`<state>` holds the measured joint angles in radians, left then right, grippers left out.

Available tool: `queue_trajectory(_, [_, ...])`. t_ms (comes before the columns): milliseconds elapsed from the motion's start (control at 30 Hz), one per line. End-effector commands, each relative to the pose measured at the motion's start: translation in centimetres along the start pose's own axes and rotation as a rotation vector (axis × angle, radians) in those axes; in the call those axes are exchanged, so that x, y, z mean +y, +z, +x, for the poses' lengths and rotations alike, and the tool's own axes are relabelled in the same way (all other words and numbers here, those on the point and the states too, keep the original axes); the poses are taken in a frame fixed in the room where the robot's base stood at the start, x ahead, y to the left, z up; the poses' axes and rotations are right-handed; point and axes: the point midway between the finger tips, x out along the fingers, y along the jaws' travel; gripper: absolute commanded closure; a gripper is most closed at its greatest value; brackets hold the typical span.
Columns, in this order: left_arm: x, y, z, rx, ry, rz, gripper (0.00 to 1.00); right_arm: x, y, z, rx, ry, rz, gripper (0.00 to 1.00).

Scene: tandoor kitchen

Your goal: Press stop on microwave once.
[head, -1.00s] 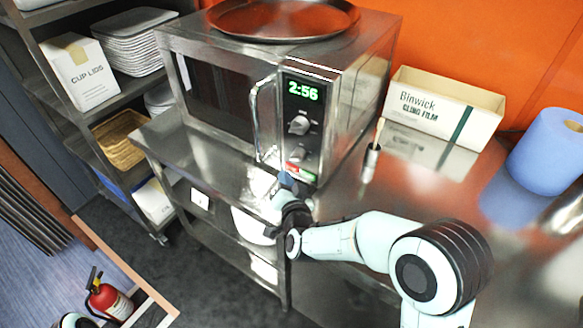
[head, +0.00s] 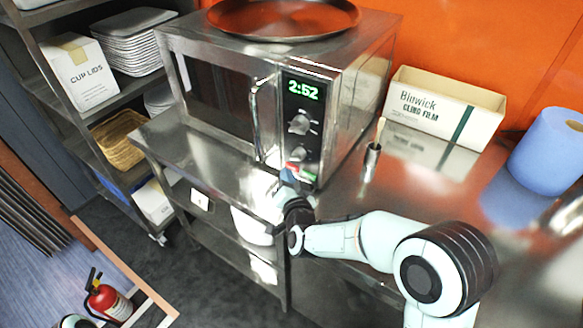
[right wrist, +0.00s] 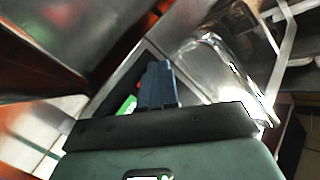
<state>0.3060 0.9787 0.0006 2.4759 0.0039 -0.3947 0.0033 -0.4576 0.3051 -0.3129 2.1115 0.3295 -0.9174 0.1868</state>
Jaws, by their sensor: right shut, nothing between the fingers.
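The steel microwave (head: 222,125) stands on the counter with its door closed. Its lit green display (head: 303,90) reads 2:52. Two knobs sit below the display, and under them a red button (head: 294,167) and a green button (head: 308,176). My right gripper (head: 286,178) is shut and empty, its tips at the bottom of the panel, by the red button. In the right wrist view the closed fingers (right wrist: 158,80) point at the panel, with the green button (right wrist: 128,106) just left of them. My left gripper is not seen.
A round tray (head: 285,35) lies on top of the microwave. The door handle (head: 256,120) juts out left of the panel. A brush in a holder (head: 371,163), a cling film box (head: 440,112) and a blue roll (head: 548,152) stand to the right.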

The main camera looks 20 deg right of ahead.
Motion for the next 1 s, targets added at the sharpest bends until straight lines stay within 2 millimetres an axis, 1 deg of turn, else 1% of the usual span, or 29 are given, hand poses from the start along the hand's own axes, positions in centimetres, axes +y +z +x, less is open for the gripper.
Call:
queue_trajectory(700, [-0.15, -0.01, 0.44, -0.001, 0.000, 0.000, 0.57, 0.45, -0.42, 0.57, 0.001, 0.000, 0.000, 1.00])
queue_trajectory(1000, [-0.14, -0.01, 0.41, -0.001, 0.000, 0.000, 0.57, 0.40, -0.41, 0.51, 0.001, 0.001, 0.000, 1.00])
